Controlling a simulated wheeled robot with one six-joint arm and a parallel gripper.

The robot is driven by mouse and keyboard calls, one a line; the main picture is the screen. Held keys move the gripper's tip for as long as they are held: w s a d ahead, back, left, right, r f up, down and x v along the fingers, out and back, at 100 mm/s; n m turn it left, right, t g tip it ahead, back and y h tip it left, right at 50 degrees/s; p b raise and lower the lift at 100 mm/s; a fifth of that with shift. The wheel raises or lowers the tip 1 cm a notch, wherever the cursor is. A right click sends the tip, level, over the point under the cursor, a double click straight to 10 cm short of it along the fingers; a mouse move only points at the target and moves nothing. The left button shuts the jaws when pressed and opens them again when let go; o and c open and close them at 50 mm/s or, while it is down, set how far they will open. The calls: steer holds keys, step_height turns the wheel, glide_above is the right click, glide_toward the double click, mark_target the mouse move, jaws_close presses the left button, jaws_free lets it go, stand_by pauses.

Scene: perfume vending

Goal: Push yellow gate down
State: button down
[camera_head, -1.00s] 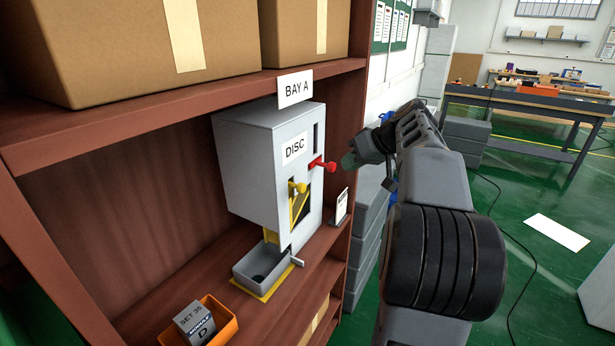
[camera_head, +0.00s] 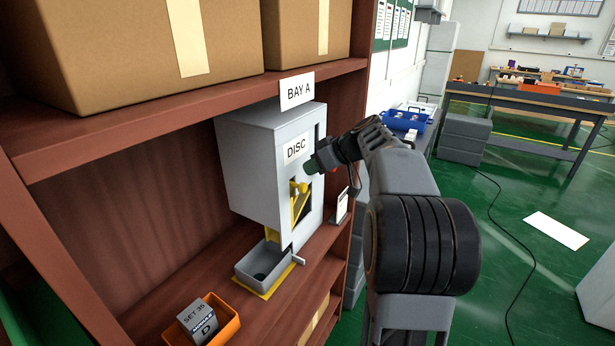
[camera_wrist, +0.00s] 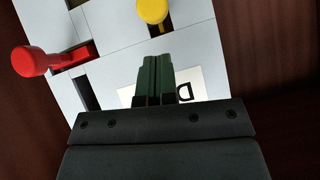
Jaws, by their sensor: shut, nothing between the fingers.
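The grey DISC dispenser (camera_head: 258,170) stands on the shelf under the BAY A sign. Its yellow gate (camera_head: 300,200) sits in a slot in the front face, with a round yellow knob at its top. The yellow knob (camera_wrist: 153,12) also shows at the top of the wrist view. My gripper (camera_head: 310,167) is shut and empty, in front of the dispenser face, a little above the yellow knob. In the wrist view its fingertips (camera_wrist: 156,60) point toward the face, apart from the yellow knob.
A grey tray (camera_head: 262,278) sits below the dispenser outlet. An orange bin (camera_head: 222,322) with a SET 35 box stands at the front left of the shelf. A small sign card (camera_head: 342,206) stands right of the dispenser. Cardboard boxes (camera_head: 140,60) fill the shelf above.

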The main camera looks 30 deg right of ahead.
steer(key=shift+s+a+f, duration=0.1)
steer(key=shift+a+f, duration=0.05)
steer(key=shift+f, duration=0.65)
steer(key=shift+a+f, duration=0.1)
steer(key=shift+f, duration=0.7)
step_height(320, 180, down, 8)
steer(key=b, duration=0.9)
steer(key=shift+r, duration=0.25)
steer(key=shift+r, duration=0.15)
